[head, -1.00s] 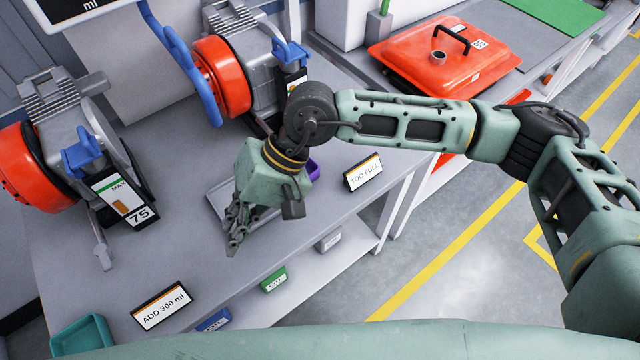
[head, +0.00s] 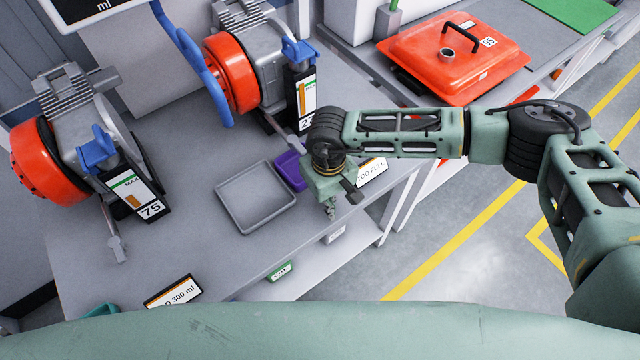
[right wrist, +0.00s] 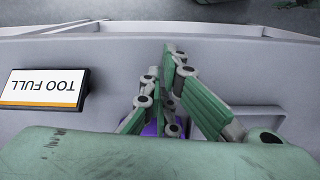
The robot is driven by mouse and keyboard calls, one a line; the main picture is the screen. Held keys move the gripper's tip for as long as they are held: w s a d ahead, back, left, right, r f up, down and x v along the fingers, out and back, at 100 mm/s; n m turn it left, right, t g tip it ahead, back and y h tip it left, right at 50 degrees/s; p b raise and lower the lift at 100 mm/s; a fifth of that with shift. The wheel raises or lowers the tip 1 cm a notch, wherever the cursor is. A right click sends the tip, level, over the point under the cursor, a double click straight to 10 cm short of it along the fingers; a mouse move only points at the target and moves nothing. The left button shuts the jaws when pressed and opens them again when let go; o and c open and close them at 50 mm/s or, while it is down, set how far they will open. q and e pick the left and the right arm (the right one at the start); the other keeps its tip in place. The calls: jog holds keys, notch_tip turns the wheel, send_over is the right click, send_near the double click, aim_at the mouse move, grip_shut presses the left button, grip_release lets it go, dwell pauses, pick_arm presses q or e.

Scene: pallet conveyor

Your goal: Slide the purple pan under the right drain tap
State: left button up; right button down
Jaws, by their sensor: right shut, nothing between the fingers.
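The purple pan (head: 290,172) stands on the grey bench, just right of an empty grey tray. My right gripper (head: 330,212) covers part of it in the head view. In the right wrist view a strip of the purple pan (right wrist: 152,128) shows behind the fingers. My right gripper is shut and empty, with its fingertips (right wrist: 174,52) together near the bench's front edge; I cannot tell whether it touches the pan. The right drain tap (head: 268,122) sits low on the right machine, behind the pan and partly hidden. My left gripper is out of view.
The grey tray (head: 255,197) lies left of the pan. A "TOO FULL" sign (head: 371,170) stands right of my gripper, and an "ADD 300 ml" sign (head: 172,292) at the front left. The left machine (head: 75,150) reads 75. The bench between the machines is clear.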

jog(key=shift+w+a+r+p, duration=0.1)
jog(key=shift+w+a+p, duration=0.1)
jog(key=shift+w+a, duration=0.3)
jog(key=shift+w+a+r+p, duration=0.15)
jog(key=shift+w+a, duration=0.15)
jog(key=shift+w, duration=0.4)
jog(key=shift+w+f, duration=0.1)
jog(key=shift+w, duration=0.1)
jog(key=shift+a, duration=0.1)
jog(key=shift+w+a+f+b, duration=0.1)
jog(key=shift+w+f+b, duration=0.1)
jog(key=shift+b, duration=0.25)
jog(key=w+b, duration=0.1)
jog(key=w+a+b, duration=0.1)
jog(key=b, duration=0.1)
jog(key=shift+f+b, duration=0.15)
jog(key=shift+b, duration=0.15)
jog(key=shift+w+a+b, duration=0.3)
jog(key=shift+w+b, duration=0.1)
jog(key=shift+b, duration=0.05)
jog(key=shift+r, duration=0.35)
jog(key=shift+s, duration=0.1)
